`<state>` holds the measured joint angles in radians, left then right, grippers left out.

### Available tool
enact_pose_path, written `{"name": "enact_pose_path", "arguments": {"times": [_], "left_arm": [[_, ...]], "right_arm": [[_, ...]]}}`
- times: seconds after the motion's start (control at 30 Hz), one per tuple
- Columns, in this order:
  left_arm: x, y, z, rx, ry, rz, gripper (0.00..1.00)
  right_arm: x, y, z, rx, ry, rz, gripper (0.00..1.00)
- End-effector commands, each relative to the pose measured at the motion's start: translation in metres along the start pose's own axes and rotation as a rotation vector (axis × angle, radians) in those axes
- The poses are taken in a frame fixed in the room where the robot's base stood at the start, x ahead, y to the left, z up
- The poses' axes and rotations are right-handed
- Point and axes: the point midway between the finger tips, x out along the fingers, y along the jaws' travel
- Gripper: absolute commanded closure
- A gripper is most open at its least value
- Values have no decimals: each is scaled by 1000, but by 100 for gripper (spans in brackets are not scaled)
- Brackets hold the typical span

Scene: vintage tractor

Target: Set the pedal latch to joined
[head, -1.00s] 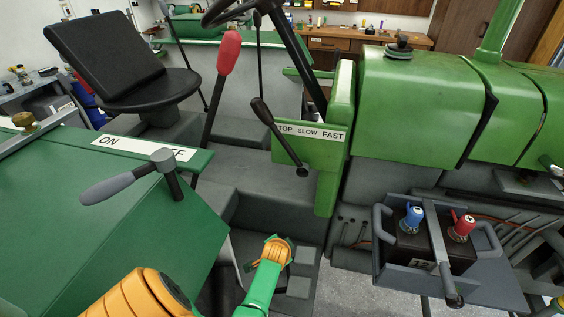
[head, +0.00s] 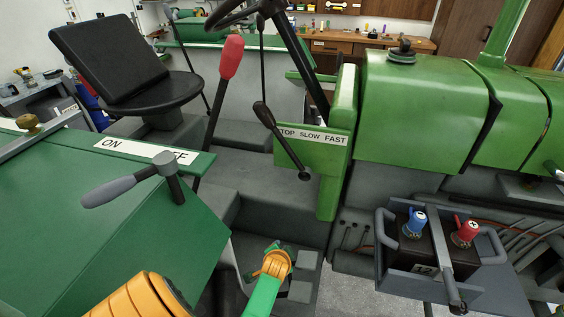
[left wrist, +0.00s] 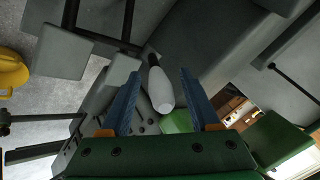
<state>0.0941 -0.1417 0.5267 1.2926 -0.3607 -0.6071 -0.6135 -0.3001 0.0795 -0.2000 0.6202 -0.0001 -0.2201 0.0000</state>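In the left wrist view my left gripper (left wrist: 157,88) is open, its two blue fingers on either side of a pale grey rounded handle (left wrist: 160,90), which looks like the pedal latch. I cannot tell whether the fingers touch it or how deep between them it lies. Two flat grey pedal pads, one nearer (left wrist: 125,69) and one farther left (left wrist: 60,52), are beside it. In the head view the pads (head: 307,260) show right of my left wrist; the latch and the gripper fingers are hidden there. My right gripper is in neither view.
The head view shows a red-knobbed lever (head: 231,57), a throttle lever (head: 283,140) and a black seat (head: 125,65) above the footwell. A green fender with a grey-handled switch (head: 110,190) is at left. A battery tray (head: 390,262) is at right.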

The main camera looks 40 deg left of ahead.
Motion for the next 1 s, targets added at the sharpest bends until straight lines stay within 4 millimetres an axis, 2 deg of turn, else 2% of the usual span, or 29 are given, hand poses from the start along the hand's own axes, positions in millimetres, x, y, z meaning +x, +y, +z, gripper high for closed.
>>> {"name": "enact_pose_path", "arguments": {"times": [0.1,0.17,0.3,0.4,0.57,0.8,0.9,1.0], "left_arm": [[-1,0,0,0,-2,2,37],[-8,-1,-1,1,-3,3,37],[-40,-5,-5,1,-3,5,37],[-58,-5,-4,0,-3,3,37],[-70,-1,-1,0,0,1,37],[-70,0,0,0,-1,1,37],[-67,0,-3,-14,-4,5,64],[-54,-1,-18,-88,-25,27,91]], "right_arm": [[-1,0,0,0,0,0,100],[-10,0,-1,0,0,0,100],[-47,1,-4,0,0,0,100],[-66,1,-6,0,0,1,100],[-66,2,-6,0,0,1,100],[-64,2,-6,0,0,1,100],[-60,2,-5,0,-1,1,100],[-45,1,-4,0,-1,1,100]]}}
